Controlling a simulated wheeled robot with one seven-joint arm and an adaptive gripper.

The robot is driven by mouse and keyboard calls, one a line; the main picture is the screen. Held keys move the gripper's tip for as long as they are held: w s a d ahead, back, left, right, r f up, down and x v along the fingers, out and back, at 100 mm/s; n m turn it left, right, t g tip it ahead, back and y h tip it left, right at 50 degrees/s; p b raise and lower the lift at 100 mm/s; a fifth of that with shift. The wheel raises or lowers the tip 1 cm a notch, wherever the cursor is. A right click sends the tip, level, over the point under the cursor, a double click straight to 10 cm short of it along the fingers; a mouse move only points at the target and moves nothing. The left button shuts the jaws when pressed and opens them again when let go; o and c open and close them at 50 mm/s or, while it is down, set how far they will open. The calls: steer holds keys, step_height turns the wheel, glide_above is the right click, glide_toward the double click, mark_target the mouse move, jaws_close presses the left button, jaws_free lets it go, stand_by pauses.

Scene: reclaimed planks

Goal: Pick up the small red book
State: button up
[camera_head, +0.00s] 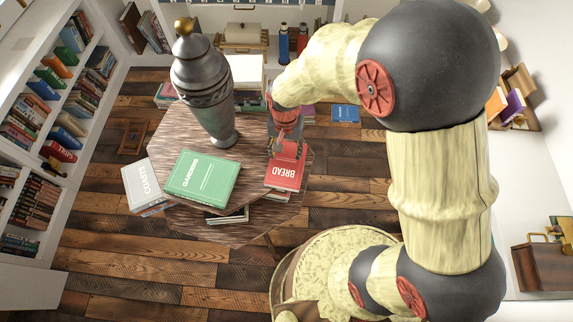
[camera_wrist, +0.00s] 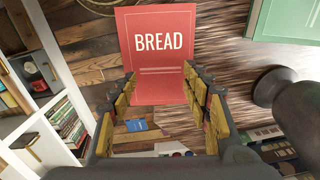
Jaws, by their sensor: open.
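The small red book (camera_head: 285,173), titled BREAD, lies flat at the right edge of the wooden table (camera_head: 255,211). In the wrist view the red book (camera_wrist: 160,50) is upright in the picture, with its lower part between my fingers. My gripper (camera_head: 287,151) is at the book's far end, and its fingers cover a little of it in the head view. In the wrist view my gripper (camera_wrist: 160,86) is open, with one finger on each side of the book. I cannot tell whether the fingers touch it.
A green book (camera_head: 203,178) lies left of the red one, above other books, and a grey book (camera_head: 143,186) lies farther left. A tall metal urn (camera_head: 205,90) stands behind them. A blue book (camera_head: 345,114) lies on the plank floor. Bookshelves (camera_head: 50,110) line the left.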

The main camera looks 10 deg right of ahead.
mark_target(287, 164)
steer(key=shift+o, duration=1.2)
steer(key=shift+f, duration=0.9)
steer(key=o, duration=0.5)
steer(key=f, duration=0.1)
steer(key=f+b, duration=0.2)
steer(key=f, duration=0.1)
steer(key=shift+s+d+f, duration=0.1)
steer(key=shift+s, duration=0.25)
steer(key=shift+o, duration=0.7)
steer(key=shift+f, duration=0.3)
steer(key=shift+o, duration=1.3)
steer(key=shift+f, duration=0.1)
steer(key=c, duration=1.5)
